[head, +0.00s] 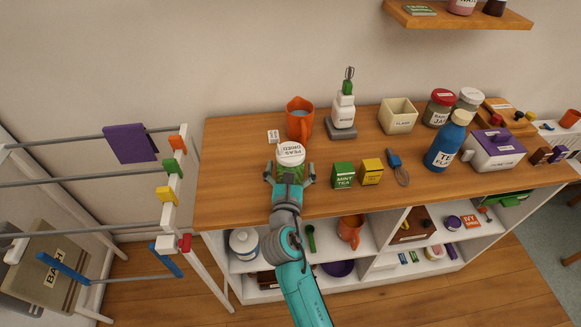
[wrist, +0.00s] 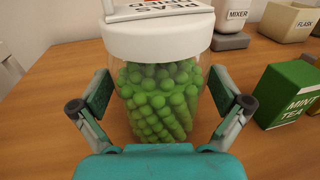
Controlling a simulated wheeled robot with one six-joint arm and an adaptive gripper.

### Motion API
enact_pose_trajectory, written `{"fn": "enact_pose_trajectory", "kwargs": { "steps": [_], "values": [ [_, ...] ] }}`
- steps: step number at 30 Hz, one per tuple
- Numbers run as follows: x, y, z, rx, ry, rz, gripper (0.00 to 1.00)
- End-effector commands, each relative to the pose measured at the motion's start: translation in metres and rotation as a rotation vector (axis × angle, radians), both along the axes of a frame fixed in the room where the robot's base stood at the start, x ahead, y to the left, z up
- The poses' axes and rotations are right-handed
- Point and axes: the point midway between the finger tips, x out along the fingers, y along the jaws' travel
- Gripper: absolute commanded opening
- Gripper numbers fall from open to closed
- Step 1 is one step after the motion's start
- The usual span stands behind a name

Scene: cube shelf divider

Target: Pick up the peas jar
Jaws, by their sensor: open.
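The peas jar (head: 290,157) stands upright on the wooden shelf top, near its left end. It has a white lid and a label reading peas dried. In the wrist view the clear jar full of green peas (wrist: 158,95) fills the middle. My gripper (head: 290,179) is open at the front of the jar. In the wrist view my gripper's fingers (wrist: 160,102) are on the left and right sides of the jar, with a visible gap at each side. The lower front of the jar is hidden behind my gripper.
A green mint tea box (head: 343,175) stands to the right of the jar, beside a yellow box (head: 371,172). An orange jug (head: 299,118) with a small white card (head: 273,136) is behind. A mixer (head: 343,112) stands farther back. The shelf top left of the jar is clear.

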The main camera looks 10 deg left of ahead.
Motion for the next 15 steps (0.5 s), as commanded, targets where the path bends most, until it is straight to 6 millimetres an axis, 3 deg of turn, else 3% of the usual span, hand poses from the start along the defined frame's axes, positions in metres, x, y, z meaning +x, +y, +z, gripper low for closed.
{"fn": "enact_pose_trajectory", "kwargs": {
  "steps": [6,8,15],
  "values": [
    [0.0009,0.0001,0.0001,0.0,0.0,0.0,1.0],
    [0.0008,0.0001,0.0001,0.0,0.0,0.0,0.88],
    [0.0007,0.0,0.0002,0.0,0.0,0.0,0.28]
  ]
}}
